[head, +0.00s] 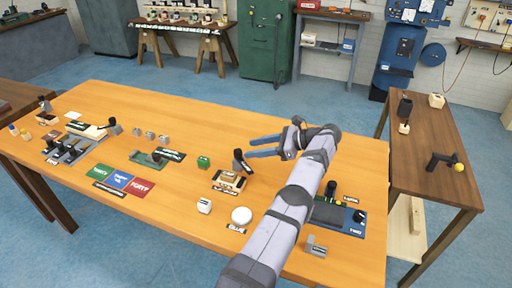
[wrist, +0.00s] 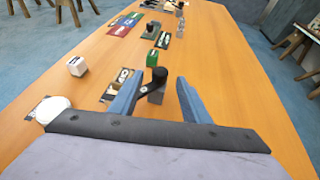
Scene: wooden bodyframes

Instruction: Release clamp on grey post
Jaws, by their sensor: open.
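A clamp with a black lever and knob (head: 238,156) sits on a short grey post (head: 247,168) right of the table's middle. A wooden block on a small base (head: 229,179) is beside it. My gripper (head: 250,148) is open and empty, with blue fingers pointing left, close to and seemingly above the post. In the wrist view, the clamp's black knob (wrist: 158,74) and the grey post (wrist: 156,97) show between the two open fingers (wrist: 160,80), nearer the left one. I cannot tell whether a finger touches it. The left finger partly hides the block's base.
A green block (head: 203,161), a white block (head: 204,206) and a white disc (head: 241,215) lie near the post. A blue-based fixture (head: 352,228) is beyond my arm on the right. The table behind the post is clear.

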